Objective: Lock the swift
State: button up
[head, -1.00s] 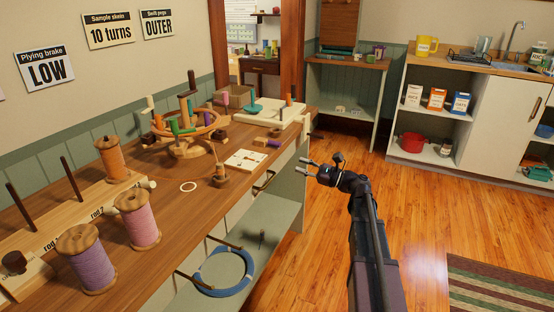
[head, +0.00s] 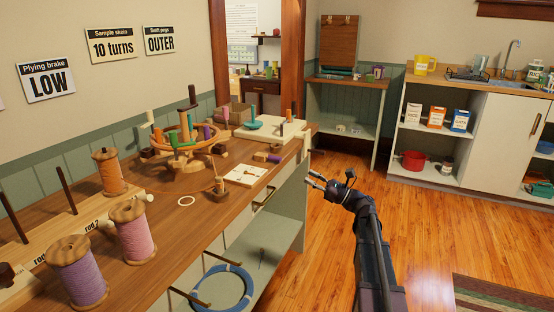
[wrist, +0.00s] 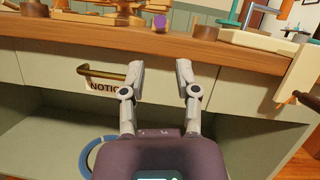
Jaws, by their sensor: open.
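The swift (head: 184,137) stands on the wooden workbench (head: 150,226), near the wall. It is a round wooden frame with a central post and several coloured pegs, green, orange and purple among them. Which part of it is the lock I cannot tell. My gripper (head: 314,179) is open and empty, in the air to the right of the bench's front edge, well apart from the swift. In the wrist view my gripper (wrist: 160,66) faces the bench front, just below the top's edge, beside a brass drawer handle (wrist: 103,73). Only low parts of things on the bench show there.
Spools of orange (head: 109,172), pink (head: 132,232) and purple yarn (head: 78,272) stand on the near bench. A white board (head: 271,130) with pegs sits at its far end. A blue ring (head: 222,288) lies on the shelf below. The wooden floor (head: 300,270) right of the bench is clear.

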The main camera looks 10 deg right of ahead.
aim_at(277, 158)
jog(key=p+x, duration=0.4)
jog(key=x, duration=0.9)
jog(key=shift+p, duration=0.35)
grip_shut()
